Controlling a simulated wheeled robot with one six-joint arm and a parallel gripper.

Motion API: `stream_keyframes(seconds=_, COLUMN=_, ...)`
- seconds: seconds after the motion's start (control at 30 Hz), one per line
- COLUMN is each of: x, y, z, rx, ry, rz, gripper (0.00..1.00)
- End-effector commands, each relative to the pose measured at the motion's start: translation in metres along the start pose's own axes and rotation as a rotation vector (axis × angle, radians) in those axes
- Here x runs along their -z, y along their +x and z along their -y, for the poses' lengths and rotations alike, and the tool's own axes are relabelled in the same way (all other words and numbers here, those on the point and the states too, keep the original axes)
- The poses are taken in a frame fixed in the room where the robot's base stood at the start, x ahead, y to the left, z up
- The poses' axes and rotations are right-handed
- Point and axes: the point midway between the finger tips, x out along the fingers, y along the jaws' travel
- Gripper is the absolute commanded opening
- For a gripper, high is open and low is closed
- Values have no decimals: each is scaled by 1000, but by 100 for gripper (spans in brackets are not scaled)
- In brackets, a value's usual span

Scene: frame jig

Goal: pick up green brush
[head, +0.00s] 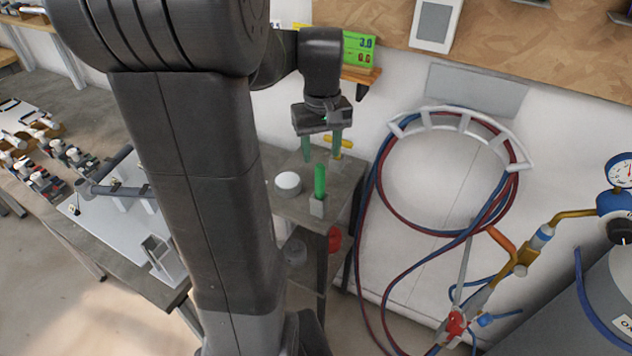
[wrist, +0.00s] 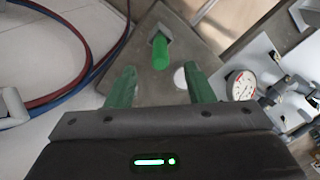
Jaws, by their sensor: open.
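The green brush (head: 320,181) stands upright in a small grey holder (head: 317,208) on the small side table. It also shows in the wrist view (wrist: 160,52), beyond the fingertips and roughly midway between them. My gripper (head: 321,156) points down with its green fingers apart and empty. In the head view it is above and behind the brush, near the table's back. The fingers also show in the wrist view (wrist: 158,72). I see no contact between fingers and brush.
A white round item (head: 288,183) sits on the side table (head: 292,210) left of the brush. A yellow-handled item (head: 345,142) is close behind my right finger. Red and blue hoses (head: 375,190) hang on the wall to the right. A red item (head: 334,239) is below the tabletop.

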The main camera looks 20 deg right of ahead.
Motion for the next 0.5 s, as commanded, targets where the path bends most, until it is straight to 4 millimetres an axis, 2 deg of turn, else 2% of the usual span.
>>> stream_keyframes(seconds=0.03, x=-1, y=12, z=0, rx=2, ry=0, rz=5, gripper=48)
stream_keyframes(seconds=0.13, x=0, y=28, z=0, rx=2, ry=0, rz=4, gripper=48)
stream_keyframes(seconds=0.5, x=4, y=60, z=0, rx=1, ry=-1, rz=3, gripper=48)
